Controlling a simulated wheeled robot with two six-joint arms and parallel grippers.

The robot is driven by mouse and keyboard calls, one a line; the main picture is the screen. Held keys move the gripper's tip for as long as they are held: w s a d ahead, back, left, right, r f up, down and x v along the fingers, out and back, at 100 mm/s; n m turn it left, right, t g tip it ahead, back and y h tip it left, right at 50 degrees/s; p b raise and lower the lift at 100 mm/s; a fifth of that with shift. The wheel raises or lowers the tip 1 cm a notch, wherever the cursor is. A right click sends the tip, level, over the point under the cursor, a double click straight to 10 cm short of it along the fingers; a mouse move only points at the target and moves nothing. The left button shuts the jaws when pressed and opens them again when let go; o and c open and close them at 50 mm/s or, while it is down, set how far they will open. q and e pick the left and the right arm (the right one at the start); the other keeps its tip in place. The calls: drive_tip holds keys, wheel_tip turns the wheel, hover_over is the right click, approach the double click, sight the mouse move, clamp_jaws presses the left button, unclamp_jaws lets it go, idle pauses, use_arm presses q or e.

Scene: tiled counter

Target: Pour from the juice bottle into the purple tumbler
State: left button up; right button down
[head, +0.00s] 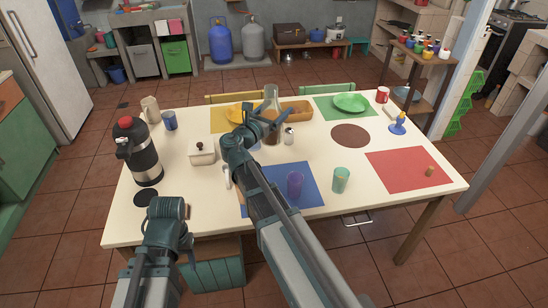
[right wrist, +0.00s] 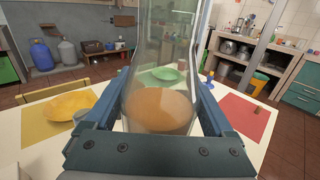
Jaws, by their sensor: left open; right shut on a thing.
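The juice bottle (head: 271,98) is clear glass with orange-brown juice low inside, and stands upright near the middle of the table. My right gripper (head: 266,122) is shut around it; the right wrist view shows the bottle (right wrist: 160,75) between both fingers. I cannot tell whether its base touches the table. The purple tumbler (head: 295,184) stands upright on the blue mat (head: 283,173), nearer the front edge and just right of my right forearm. Its inside is not clear.
A teal cup (head: 341,180) stands just right of the tumbler. A small shaker (head: 289,136) is close to the bottle's right. The red mat (head: 408,168) is mostly bare.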

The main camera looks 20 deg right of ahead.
wheel_tip(320, 180, down, 18)
drive_tip(key=b, duration=1.7)
drive_tip(key=shift+s+d+r+m+p, duration=0.65)
drive_tip(key=shift+s+d+m, duration=0.35)
drive_tip(key=shift+s+m, duration=0.95)
drive_tip(key=w+m, duration=0.1)
drive_tip(key=m, duration=0.2)
drive_tip(key=w+a+m, duration=0.1)
drive_tip(key=w+m, duration=0.1)
drive_tip(key=m, duration=0.2)
drive_tip(key=w+a+r+m+h, duration=0.1)
drive_tip(key=m, duration=0.3)
drive_tip(key=shift+w+a, duration=0.2)
drive_tip(key=shift+f+m+g, duration=0.1)
drive_tip(key=shift+m+g, duration=0.3)
drive_tip(key=shift+m, duration=1.65)
